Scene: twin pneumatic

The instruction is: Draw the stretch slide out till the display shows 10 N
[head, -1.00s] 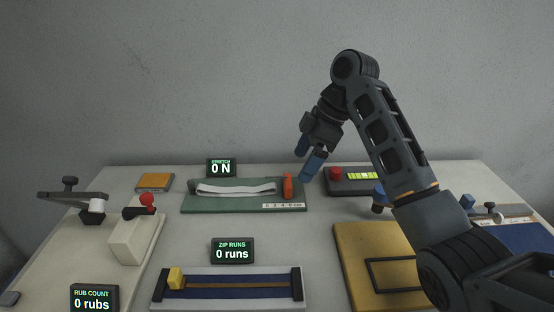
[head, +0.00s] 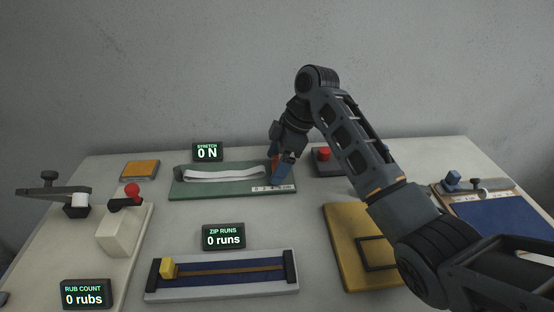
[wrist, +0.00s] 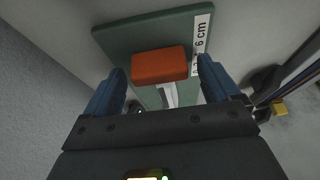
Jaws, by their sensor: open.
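The stretch rig is a green board (head: 205,191) at the back of the table with a white band (head: 225,175) along it. Its orange slide (head: 274,163) stands at the band's right end, mostly hidden by my gripper (head: 279,172) in the head view. In the wrist view the slide's orange block (wrist: 159,66) lies between and just ahead of the two blue fingers of my gripper (wrist: 160,88). The fingers are open, with a gap on each side of it. A scale marked in cm (wrist: 201,42) runs along the board edge. The stretch display (head: 207,152) reads 0 N.
A red knob (head: 323,153) on a dark base stands just right of the board. The zip rig (head: 222,290) with its yellow block is in front, and a yellow board (head: 341,231) lies at right front. An orange pad (head: 140,170) is left of the green board.

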